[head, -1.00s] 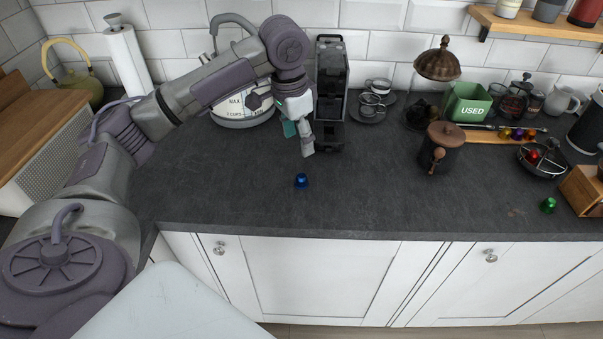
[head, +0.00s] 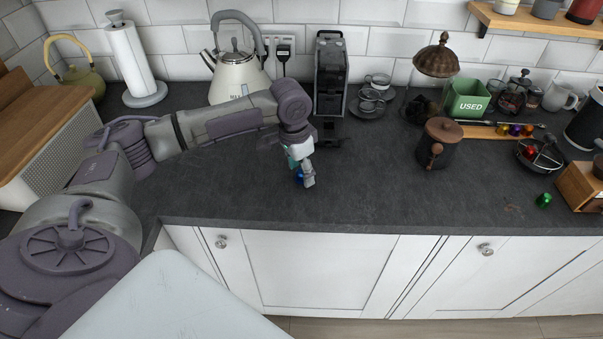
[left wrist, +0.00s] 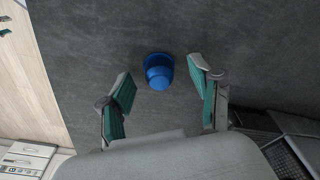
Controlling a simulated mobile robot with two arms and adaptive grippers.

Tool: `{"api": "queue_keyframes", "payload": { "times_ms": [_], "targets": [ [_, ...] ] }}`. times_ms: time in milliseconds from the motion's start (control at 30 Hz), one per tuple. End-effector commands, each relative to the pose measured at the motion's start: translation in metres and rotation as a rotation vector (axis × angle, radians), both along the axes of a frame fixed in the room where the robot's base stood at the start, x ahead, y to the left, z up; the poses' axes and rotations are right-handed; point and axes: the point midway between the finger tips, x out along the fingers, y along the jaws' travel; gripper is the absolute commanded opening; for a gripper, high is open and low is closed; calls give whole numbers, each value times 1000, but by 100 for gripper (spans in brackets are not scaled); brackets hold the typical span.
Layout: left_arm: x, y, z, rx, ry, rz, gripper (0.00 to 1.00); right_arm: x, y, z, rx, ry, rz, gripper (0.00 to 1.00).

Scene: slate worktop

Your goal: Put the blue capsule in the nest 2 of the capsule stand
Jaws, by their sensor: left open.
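The blue capsule (head: 299,174) lies on the dark worktop, partly hidden by my left gripper (head: 304,179) in the head view. In the left wrist view the capsule (left wrist: 158,72) shows between and slightly beyond the two open fingers (left wrist: 163,90), touching neither as far as I can see. A wooden strip (head: 482,132) at the right bears a row of several coloured capsules near its right end. It looks like the capsule stand, but its nests are too small to tell apart. My right gripper is not in view.
A coffee machine (head: 330,80) and kettle (head: 238,77) stand behind my left arm. A dark canister (head: 437,146), a green "USED" bin (head: 467,98) and a round divided dish (head: 528,163) are at the right. A green capsule (head: 544,200) lies near the front edge. The middle worktop is clear.

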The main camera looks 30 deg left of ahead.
Motion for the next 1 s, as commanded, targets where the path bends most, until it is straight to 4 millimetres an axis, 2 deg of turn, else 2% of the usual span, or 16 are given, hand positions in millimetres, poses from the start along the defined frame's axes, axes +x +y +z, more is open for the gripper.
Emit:
{"api": "queue_keyframes", "payload": {
  "times_ms": [133, 167, 400, 800, 1000],
  "targets": [
    [0, 0, 0, 0, 0, 0, 64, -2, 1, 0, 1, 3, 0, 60],
    [0, 0, 0, 0, 0, 0, 61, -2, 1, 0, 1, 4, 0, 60],
    [0, 0, 1, 0, 0, 0, 22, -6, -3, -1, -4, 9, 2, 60],
    [0, 0, 2, 0, -1, 0, 18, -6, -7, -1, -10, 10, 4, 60],
    [1, 0, 17, -1, -3, 0, 18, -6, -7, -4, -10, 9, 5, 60]
  ]
}}
